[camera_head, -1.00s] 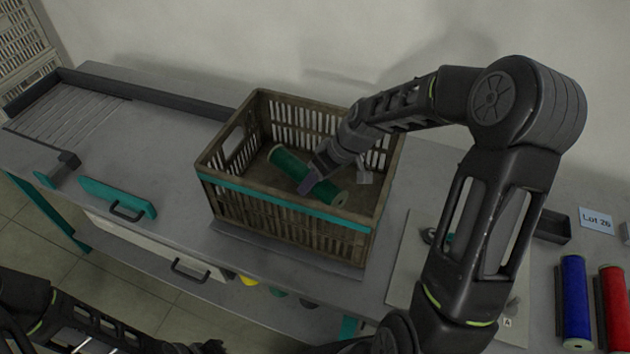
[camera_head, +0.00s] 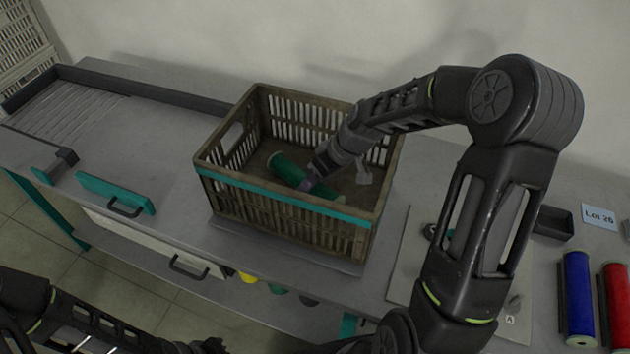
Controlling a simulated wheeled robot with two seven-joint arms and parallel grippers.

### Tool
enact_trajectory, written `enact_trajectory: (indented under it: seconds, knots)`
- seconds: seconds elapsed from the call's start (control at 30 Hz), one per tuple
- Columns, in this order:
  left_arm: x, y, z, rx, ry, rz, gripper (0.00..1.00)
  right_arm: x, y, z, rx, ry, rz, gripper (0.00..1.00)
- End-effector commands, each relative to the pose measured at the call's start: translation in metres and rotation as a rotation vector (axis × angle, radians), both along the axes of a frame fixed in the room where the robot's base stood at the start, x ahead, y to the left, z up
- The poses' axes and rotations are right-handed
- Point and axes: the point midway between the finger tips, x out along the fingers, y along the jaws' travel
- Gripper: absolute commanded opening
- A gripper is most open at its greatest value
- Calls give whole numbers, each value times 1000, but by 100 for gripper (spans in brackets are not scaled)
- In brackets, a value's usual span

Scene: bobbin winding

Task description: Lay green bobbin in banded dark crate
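The banded dark crate (camera_head: 222,207) is a slatted brown box with a teal band, standing on the grey bench. The green bobbin (camera_head: 289,170) lies inside it, low down and slanting from upper left to lower right. My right gripper (camera_head: 312,181) reaches down into the crate at the bobbin's middle. One finger is in front of the bobbin and the other is at its far side, apparently spread; whether they touch it is hard to see. My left arm (camera_head: 95,320) shows at the lower left, but its fingertips are not in view.
Teal handled pieces (camera_head: 115,194) lie left of the crate. The bench between them and the crate is clear.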

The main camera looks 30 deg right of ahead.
Motion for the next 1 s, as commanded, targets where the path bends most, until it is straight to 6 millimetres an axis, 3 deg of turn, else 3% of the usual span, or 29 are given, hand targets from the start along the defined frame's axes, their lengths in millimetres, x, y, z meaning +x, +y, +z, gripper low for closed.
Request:
enact_trajectory:
  seconds: [0.17, 0.57, 0.7, 0.77, 1.0]
  knots:
    - [0, 0, 0, 0, 0, 0, 0, 0, 0, 0, 0, 0, 0, 69]
    - [0, 0, 6, 1, 1, 1, 0, 0, 0, 6, 0, 0, 0, 69]
    - [-2, 1, 20, 4, 6, 2, 0, 0, 0, 19, 0, 0, 0, 69]
    - [-1, 1, 10, 4, 5, 2, 0, -2, -5, 22, -2, -4, -1, 69]
    - [-1, 0, 3, 2, 2, 2, 0, -19, -22, 70, -3, -6, -3, 69]
